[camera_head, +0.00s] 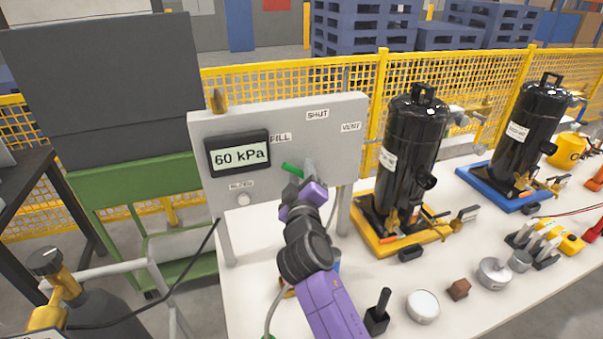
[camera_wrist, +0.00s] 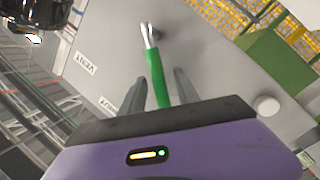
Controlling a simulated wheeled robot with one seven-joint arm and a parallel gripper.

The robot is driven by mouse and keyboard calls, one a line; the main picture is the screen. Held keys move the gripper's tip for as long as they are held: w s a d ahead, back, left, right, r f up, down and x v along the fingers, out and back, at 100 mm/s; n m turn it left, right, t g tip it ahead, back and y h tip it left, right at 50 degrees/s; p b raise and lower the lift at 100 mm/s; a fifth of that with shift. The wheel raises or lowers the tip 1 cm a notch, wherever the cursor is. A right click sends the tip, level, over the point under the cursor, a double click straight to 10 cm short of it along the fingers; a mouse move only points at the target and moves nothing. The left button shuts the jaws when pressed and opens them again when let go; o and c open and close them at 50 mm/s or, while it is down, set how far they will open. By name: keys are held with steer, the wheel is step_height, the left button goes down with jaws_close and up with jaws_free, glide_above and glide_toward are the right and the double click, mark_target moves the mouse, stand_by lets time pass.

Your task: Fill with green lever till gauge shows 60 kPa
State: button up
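The gauge (camera_head: 240,154) on the grey panel (camera_head: 205,125) reads 60 kPa. The green lever (camera_head: 292,169) is on the panel right of the gauge; its green end points up and left, towards the FILL label (camera_head: 280,138). In the wrist view the green lever (camera_wrist: 158,80) runs between the two fingers of my gripper (camera_wrist: 160,88), with a small gap seen on each side. My gripper (camera_head: 305,176) is at the lever in the head view, where the arm partly hides it. The SHUT label (camera_head: 317,114) and VENT label (camera_head: 350,127) are to the right.
A white bleed knob (camera_head: 243,200) sits below the gauge. A black compressor on a yellow base (camera_head: 385,238) stands right of the panel, another on a blue base (camera_head: 497,190) beyond. A black-handled tool (camera_head: 378,316) and a round tin (camera_head: 423,306) are on the table.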

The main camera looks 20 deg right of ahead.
steer(key=shift+c, duration=0.5)
jaws_close()
stand_by(1.0)
